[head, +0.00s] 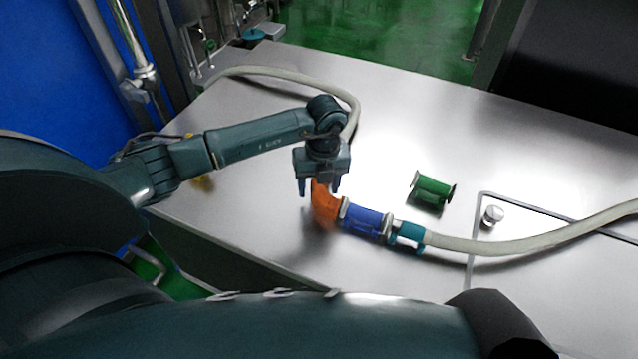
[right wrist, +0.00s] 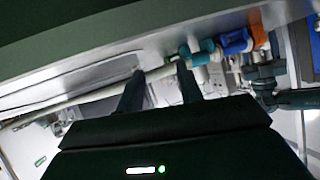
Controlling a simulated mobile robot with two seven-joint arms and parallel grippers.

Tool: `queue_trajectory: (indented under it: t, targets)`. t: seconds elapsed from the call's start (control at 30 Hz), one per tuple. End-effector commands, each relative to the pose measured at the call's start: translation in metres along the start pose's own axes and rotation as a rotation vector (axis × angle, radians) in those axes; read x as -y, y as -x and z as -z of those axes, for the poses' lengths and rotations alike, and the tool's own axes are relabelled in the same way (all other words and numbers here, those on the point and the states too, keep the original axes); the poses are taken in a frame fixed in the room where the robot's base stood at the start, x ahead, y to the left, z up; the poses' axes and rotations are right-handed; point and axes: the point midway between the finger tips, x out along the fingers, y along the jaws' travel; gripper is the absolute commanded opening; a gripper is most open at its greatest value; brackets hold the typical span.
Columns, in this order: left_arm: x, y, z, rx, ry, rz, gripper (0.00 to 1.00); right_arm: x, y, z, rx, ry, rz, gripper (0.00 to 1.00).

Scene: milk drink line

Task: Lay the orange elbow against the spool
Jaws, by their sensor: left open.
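The orange elbow (head: 325,206) lies on the steel table, its right end at the left flange of the blue spool (head: 366,220). They look in contact, though a small gap cannot be ruled out. My left gripper (head: 319,187) is open, pointing down right above the elbow, with its fingers apart and partly covering the elbow's top. In the right wrist view, the elbow (right wrist: 260,36) and blue spool (right wrist: 236,42) show at the upper right.
A teal fitting (head: 407,236) joins the spool's right end to a pale hose (head: 520,244). A small metal knob (head: 492,215) is to the right. Another hose (head: 290,74) curves behind my left arm. The table's back middle is clear.

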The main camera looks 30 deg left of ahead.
Motion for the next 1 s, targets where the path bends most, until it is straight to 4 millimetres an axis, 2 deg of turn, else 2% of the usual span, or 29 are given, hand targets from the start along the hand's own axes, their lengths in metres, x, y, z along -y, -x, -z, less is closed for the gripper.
queue_trajectory:
  t: [0.17,0.27,0.7,0.83,1.0]
  targets:
    - [0.000,0.002,0.000,0.000,0.000,0.000,0.56,0.001,0.000,0.002,-0.003,-0.014,0.005,0.36]
    - [0.001,0.017,-0.001,0.002,0.000,0.002,0.56,0.001,0.001,0.003,-0.005,-0.012,0.005,0.36]
    - [0.000,0.110,-0.001,0.003,-0.001,0.002,0.56,0.000,0.001,0.004,-0.006,-0.008,0.002,0.36]
    - [0.000,0.124,0.000,0.001,0.000,0.001,0.56,0.000,0.001,0.004,-0.006,-0.008,0.001,0.36]
    - [0.000,0.132,0.000,0.000,0.001,-0.001,0.56,0.000,0.001,0.004,-0.006,-0.008,0.001,0.36]
